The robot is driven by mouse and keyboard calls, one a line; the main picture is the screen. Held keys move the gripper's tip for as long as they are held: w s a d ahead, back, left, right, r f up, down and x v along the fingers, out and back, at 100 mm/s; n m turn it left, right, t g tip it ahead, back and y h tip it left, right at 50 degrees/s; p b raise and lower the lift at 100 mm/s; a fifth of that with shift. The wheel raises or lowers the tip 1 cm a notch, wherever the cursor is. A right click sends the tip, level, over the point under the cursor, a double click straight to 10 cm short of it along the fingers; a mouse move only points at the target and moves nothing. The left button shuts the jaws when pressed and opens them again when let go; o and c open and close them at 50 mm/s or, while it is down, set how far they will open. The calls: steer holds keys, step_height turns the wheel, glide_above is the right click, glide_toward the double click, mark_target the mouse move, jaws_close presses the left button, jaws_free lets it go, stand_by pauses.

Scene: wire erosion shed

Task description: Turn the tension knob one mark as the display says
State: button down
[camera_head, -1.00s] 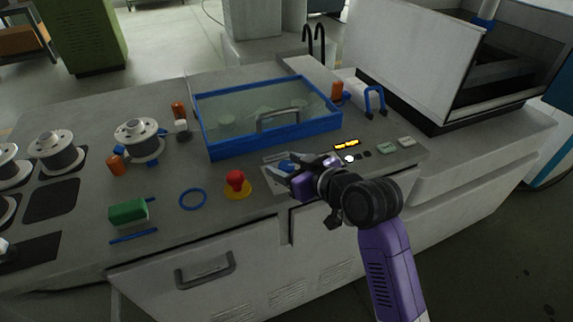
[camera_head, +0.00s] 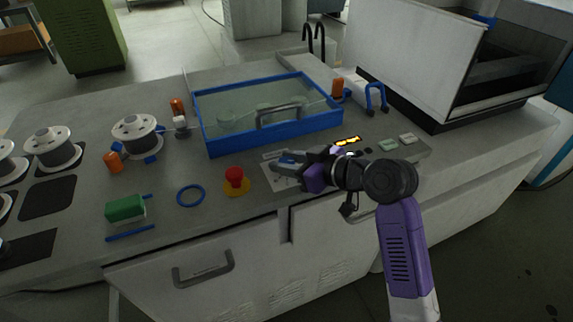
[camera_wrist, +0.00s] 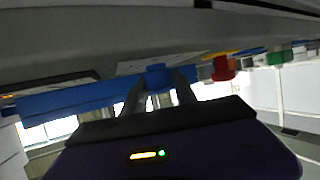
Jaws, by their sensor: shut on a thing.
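The tension knob, a small blue knob (camera_wrist: 157,74), stands on the bench top. In the wrist view it sits between the two fingers of my gripper (camera_wrist: 158,88), which is shut on it. In the head view my gripper (camera_head: 285,163) reaches in from the right, low over a pale plate (camera_head: 274,177) with markings; the fingers hide most of the knob, and the marks are too small to read.
A red emergency button (camera_head: 234,178) on a yellow base stands just left of the gripper. A blue-framed clear cover (camera_head: 262,146) with a grey handle lies behind. Pale buttons (camera_head: 388,145) are to the right. A blue ring (camera_head: 190,195) and green block (camera_head: 125,208) lie left.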

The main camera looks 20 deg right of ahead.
steer(key=n+g+y+b, duration=0.3)
steer(key=n+g+y, duration=0.1)
steer(key=n, duration=0.1)
steer(key=shift+y+b, duration=0.3)
stand_by(0.4)
steer(key=c, duration=1)
jaws_free()
steer(key=shift+o, duration=0.2)
steer(key=shift+v, duration=3.9)
steer(key=shift+w, duration=0.1)
